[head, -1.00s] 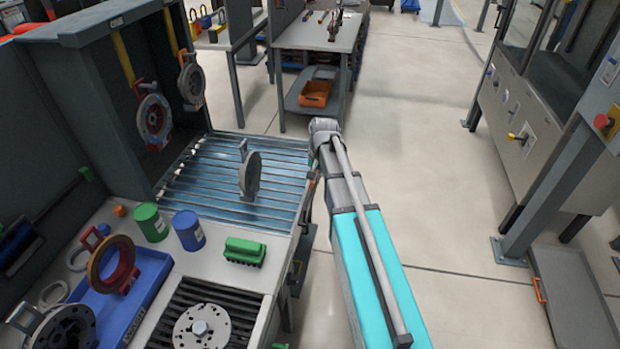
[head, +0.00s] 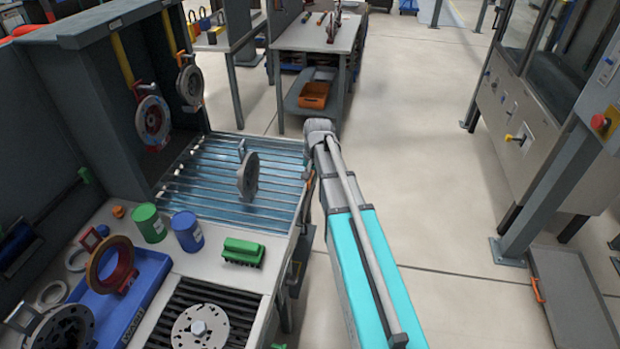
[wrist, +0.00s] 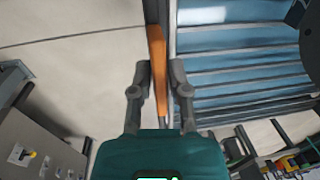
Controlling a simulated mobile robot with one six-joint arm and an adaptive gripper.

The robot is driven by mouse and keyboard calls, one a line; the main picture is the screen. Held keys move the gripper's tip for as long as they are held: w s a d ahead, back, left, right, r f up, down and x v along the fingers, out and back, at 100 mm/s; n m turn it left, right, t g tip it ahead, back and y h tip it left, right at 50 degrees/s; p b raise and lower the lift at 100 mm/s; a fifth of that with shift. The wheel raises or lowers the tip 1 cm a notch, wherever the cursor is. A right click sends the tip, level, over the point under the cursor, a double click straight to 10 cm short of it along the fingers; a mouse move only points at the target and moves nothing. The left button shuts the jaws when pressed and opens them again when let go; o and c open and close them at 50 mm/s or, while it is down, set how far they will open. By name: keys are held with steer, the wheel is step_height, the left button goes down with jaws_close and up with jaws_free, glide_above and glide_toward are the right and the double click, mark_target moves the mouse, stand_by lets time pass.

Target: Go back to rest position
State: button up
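My gripper (wrist: 159,74) is open in the wrist view, its two fingers apart with nothing held between them. An orange strip (wrist: 157,60) along the conveyor's edge shows behind the gap between the fingers. In the head view my arm reaches out beside the right edge of the roller conveyor (head: 215,205), and the gripper is mostly hidden behind the arm. A grey disc with a hook (head: 247,177) stands upright on the rollers, apart from my arm. Two more discs, one grey (head: 190,86) and one red and grey (head: 153,120), hang from yellow straps in the dark booth.
A table (head: 315,38) stands ahead. A grey machine (head: 525,120) stands at right. Open floor (head: 430,180) lies between.

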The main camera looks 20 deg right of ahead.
steer(key=o, duration=0.3)
steer(key=shift+w+a, duration=0.15)
